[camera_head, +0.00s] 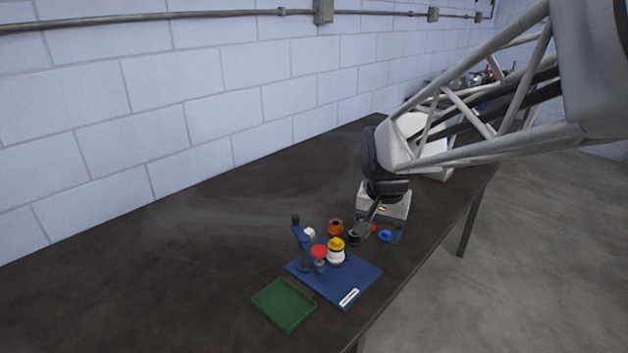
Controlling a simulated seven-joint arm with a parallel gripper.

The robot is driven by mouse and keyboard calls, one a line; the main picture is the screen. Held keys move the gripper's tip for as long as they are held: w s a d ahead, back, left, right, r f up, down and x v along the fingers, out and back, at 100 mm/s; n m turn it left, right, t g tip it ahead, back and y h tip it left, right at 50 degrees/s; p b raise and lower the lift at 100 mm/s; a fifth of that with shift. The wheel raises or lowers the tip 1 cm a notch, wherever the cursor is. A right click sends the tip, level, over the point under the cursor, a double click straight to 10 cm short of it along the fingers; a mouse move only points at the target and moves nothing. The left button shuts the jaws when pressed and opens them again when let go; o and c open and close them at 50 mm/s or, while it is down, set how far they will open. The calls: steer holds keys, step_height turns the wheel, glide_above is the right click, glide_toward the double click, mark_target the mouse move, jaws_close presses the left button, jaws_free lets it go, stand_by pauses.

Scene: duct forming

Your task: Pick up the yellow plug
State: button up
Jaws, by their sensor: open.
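The yellow plug (336,243) shows as a yellow top on a round white part (336,257). It is on the blue board (361,283), just right of a red-topped piece (319,252). I cannot tell how the yellow and white parts join. My gripper (364,228) is open, a little behind and to the right of the yellow plug and apart from it. The fingers are small and dark here, and what lies between them is hard to see.
A blue upright clamp (302,244) stands left of the plug. An orange part (335,226), a white part (309,232) and a blue ring (386,236) are close by. A green tray (284,305) lies in front. The dark table (190,255) is clear to the left.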

steer(key=w+a+f+m, duration=0.25)
steer(key=w+f, duration=0.25)
steer(key=w, duration=0.5)
steer(key=m+g, duration=0.1)
steer(key=m, duration=0.1)
glide_above(336, 240)
step_height(336, 240, down, 8)
steer(key=shift+w+r, duration=0.1)
steer(key=shift+f, duration=1.35)
steer(key=shift+f, duration=0.1)
steer(key=shift+f, duration=2.5)
steer(key=shift+c, duration=0.3)
